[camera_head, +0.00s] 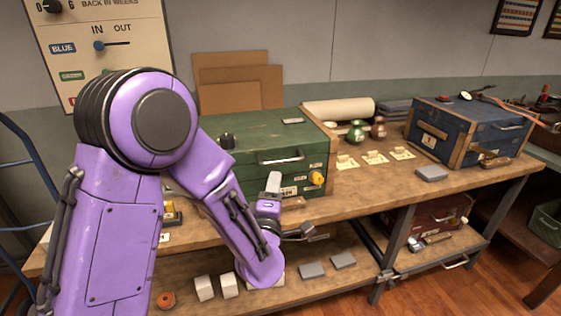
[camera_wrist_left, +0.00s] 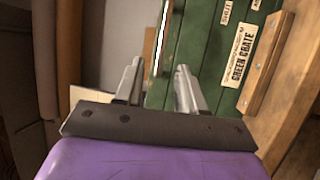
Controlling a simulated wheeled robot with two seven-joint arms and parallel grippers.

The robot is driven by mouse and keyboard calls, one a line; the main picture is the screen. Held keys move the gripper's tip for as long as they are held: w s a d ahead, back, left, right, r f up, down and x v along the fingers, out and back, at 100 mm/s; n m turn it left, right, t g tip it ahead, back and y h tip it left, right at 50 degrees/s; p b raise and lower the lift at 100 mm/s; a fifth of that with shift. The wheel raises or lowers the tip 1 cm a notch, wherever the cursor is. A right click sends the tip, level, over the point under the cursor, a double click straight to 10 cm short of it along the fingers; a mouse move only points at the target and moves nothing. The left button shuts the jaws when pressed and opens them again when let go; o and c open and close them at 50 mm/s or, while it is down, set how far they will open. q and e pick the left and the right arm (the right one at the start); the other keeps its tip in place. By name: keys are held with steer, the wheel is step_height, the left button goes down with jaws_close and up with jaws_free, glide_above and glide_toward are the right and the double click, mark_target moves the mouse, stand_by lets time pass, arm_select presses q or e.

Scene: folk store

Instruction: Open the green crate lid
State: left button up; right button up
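The green crate (camera_head: 235,165) stands on the wooden bench with its lid (camera_head: 255,130) shut. A metal handle (camera_head: 281,158) is on its front, with a yellow knob (camera_head: 317,178) to the right. My left gripper (camera_head: 286,208) is in front of the crate, below the handle, with its fingers apart. In the left wrist view, my left gripper (camera_wrist_left: 157,85) is open and empty, and a thin pale bar (camera_wrist_left: 161,38) shows between the fingertips against the green crate (camera_wrist_left: 202,45). I cannot tell how far away that bar is. My right gripper is not in view.
A blue crate (camera_head: 460,125) stands on the bench at the right. Several paper tags (camera_head: 374,158), a grey block (camera_head: 431,174) and round ornaments (camera_head: 356,133) lie between the crates. The lower shelf holds white blocks (camera_head: 204,288) and grey blocks (camera_head: 312,270).

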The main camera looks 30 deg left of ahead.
mark_target(280, 162)
arm_select(q)
steer(key=p+x, duration=0.2)
steer(key=x, duration=0.7)
steer(key=shift+w+a, duration=0.2)
steer(key=shift+w, duration=0.15)
steer(key=shift+w+a, duration=0.1)
steer(key=shift+w, duration=0.15)
steer(key=shift+c, duration=0.3)
jaws_close()
steer(key=shift+r, duration=0.1)
